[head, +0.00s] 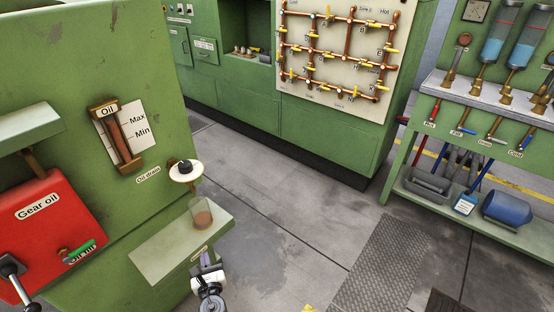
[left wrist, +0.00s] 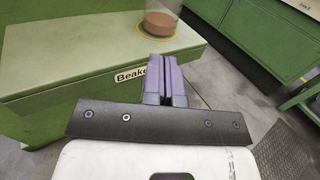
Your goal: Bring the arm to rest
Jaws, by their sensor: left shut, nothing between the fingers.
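My left gripper (head: 206,259) is at the bottom of the head view, just in front of the right end of a green shelf. In the left wrist view its purple fingers (left wrist: 166,72) are shut together with nothing between them. A clear beaker (head: 201,216) with brown liquid stands on the shelf, below the oil drain knob (head: 185,167). The beaker (left wrist: 161,22) also shows beyond the fingertips in the left wrist view, standing on a yellow-ringed spot. I cannot tell the exact gap between fingers and beaker. My right gripper is not in view.
The green beaker shelf (head: 160,242) juts from a green machine with an oil gauge (head: 118,135) and a red gear oil box (head: 45,220). A pipe panel (head: 330,75) stands at the back. A green bench (head: 470,105) with blue cylinders is at right. The grey floor between is open.

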